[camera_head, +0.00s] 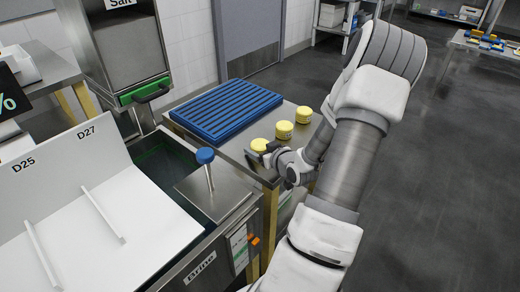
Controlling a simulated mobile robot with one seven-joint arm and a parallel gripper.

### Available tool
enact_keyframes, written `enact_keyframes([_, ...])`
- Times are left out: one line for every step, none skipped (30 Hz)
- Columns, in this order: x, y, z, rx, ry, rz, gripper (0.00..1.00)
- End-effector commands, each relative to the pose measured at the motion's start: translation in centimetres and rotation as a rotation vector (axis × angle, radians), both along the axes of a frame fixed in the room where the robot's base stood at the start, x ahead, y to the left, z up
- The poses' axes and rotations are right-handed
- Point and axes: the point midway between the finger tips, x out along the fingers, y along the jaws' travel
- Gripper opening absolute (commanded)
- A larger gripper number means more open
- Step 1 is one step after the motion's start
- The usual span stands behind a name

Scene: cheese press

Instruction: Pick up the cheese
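Three yellow round cheeses stand in a slanted row on the steel table (232,148): a far one (303,114), a middle one (284,130) and a near one (259,145). My gripper (260,157) is beside the near cheese, on its lower side in the picture. The fingers look small and dark here, and I cannot tell whether they touch the cheese or are open or shut. My arm comes in from the right and hides part of the table's right side.
A blue slatted rack (227,109) lies on the table behind the cheeses. A steel brine tank (220,200) with a blue-knobbed handle (205,156) stands at the near left. A salt dispenser (128,50) rises behind it. The floor at right is clear.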

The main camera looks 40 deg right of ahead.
Motion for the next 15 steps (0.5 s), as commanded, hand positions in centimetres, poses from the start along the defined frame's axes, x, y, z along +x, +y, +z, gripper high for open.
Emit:
enact_keyframes([-0.01,-0.01,0.0,0.0,0.0,0.0,0.68])
enact_keyframes([-0.02,0.0,0.01,0.0,0.0,0.0,0.62])
enact_keyframes([-0.02,0.0,0.01,0.0,0.0,0.0,0.55])
enact_keyframes([-0.02,0.0,0.01,0.0,0.0,0.0,0.5])
enact_keyframes([-0.02,0.0,0.01,0.0,0.0,0.0,0.44])
enact_keyframes([-0.02,0.0,0.01,0.0,0.0,0.0,0.37])
enact_keyframes([-0.02,0.0,0.01,0.0,0.0,0.0,0.32])
enact_keyframes([-0.02,0.0,0.0,0.0,0.0,0.0,0.26])
enact_keyframes([-0.03,0.0,0.0,0.0,0.0,0.0,0.19])
enact_keyframes([-0.03,0.0,0.0,0.0,0.0,0.0,0.14])
enact_keyframes([-0.01,-0.01,0.04,-0.001,-0.001,0.0,0.1])
enact_keyframes([-0.01,-0.01,0.04,-0.001,-0.001,0.0,0.1])
enact_keyframes([-0.01,-0.01,0.04,-0.001,-0.001,0.0,0.1])
enact_keyframes([-0.01,-0.01,0.04,-0.001,-0.001,0.0,0.1])
enact_keyframes([-0.02,-0.01,0.04,-0.001,-0.001,0.0,0.1])
